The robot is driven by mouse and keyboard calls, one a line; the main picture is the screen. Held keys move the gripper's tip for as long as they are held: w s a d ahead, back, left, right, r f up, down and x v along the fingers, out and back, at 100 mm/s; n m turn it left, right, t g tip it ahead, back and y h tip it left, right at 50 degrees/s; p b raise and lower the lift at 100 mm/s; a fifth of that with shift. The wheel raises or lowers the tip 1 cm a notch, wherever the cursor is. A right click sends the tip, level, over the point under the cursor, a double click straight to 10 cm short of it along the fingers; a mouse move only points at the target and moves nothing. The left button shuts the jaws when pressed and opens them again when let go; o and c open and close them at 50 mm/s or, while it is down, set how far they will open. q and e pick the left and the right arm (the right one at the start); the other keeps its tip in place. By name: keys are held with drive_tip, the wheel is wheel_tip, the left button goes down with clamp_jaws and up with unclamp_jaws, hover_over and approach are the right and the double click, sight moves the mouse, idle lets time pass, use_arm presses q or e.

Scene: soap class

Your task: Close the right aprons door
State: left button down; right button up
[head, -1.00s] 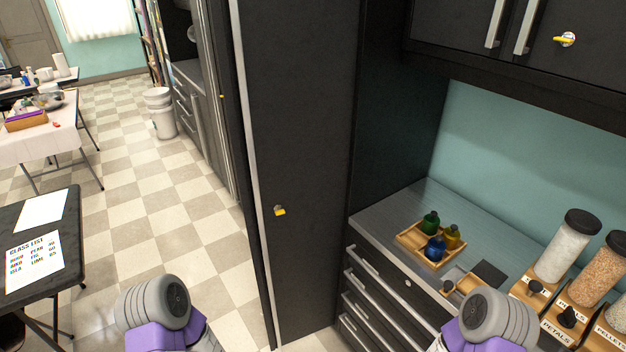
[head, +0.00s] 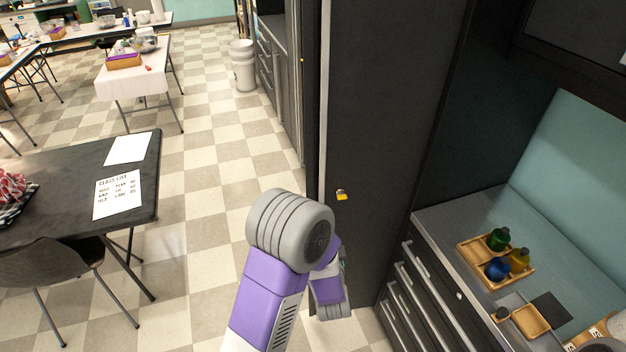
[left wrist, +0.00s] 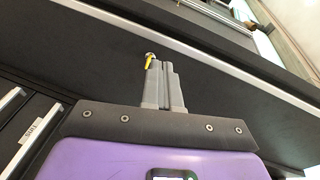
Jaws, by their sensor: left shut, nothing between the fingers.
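The tall dark door panel (head: 385,110) stands left of the counter in the head view, with a long silver strip (head: 324,120) along its left edge. A yellow key sits in its lock (head: 341,195). I cannot tell how far the door stands open. My left arm reaches up in front of the panel's lower part, and its fingers are hidden there. In the left wrist view my left gripper (left wrist: 160,66) is shut and empty, its tips beside the yellow key (left wrist: 149,62) over the dark panel (left wrist: 215,65). My right gripper is out of view.
The counter (head: 450,225) with drawers stands right of the panel, holding a wooden tray (head: 480,268) of coloured bottles. A dark table (head: 60,215) with papers and a chair (head: 60,270) stand at the left. Checkered floor (head: 205,190) lies open between table and cabinets.

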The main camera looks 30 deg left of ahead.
use_arm(q)
wheel_tip(320, 180, up, 5)
drive_tip(key=a+y, duration=0.1)
drive_tip(key=y, duration=0.1)
drive_tip(key=p, duration=0.1)
approach(311, 177)
drive_tip(key=shift+m+t, duration=0.3)
drive_tip(key=shift+m, duration=0.1)
drive_tip(key=x, duration=0.6)
drive_tip(key=shift+w+a+f, duration=0.25)
drive_tip(key=shift+a+f, duration=0.05)
drive_tip(key=shift+f, duration=0.05)
drive_tip(key=shift+w, duration=0.1)
